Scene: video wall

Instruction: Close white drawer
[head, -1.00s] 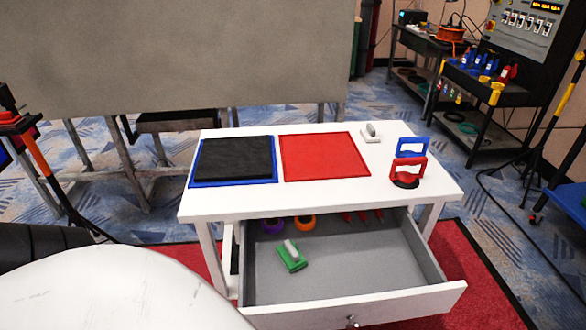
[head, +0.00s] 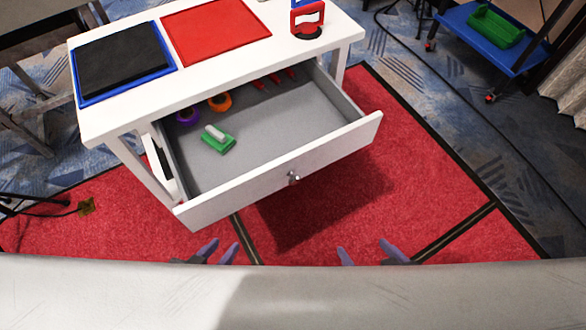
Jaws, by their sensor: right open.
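The white drawer (head: 330,152) is pulled far out of the white table, with its grey inside showing. Its white front carries a small metal knob (head: 293,177). My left gripper (head: 219,249) is open and empty, below the left part of the drawer front in the head view. My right gripper (head: 368,253) is open and empty, below and right of the knob. Both are apart from the drawer in the picture. My own white body part hides most of both arms.
In the drawer lie a green block with a grey handle (head: 217,140), purple tape (head: 187,117), orange tape (head: 220,101) and red tools (head: 273,79). The white table (head: 200,82) bears a black pad (head: 123,59) and a red mat (head: 215,30). Red carpet (head: 400,190) before the drawer is clear.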

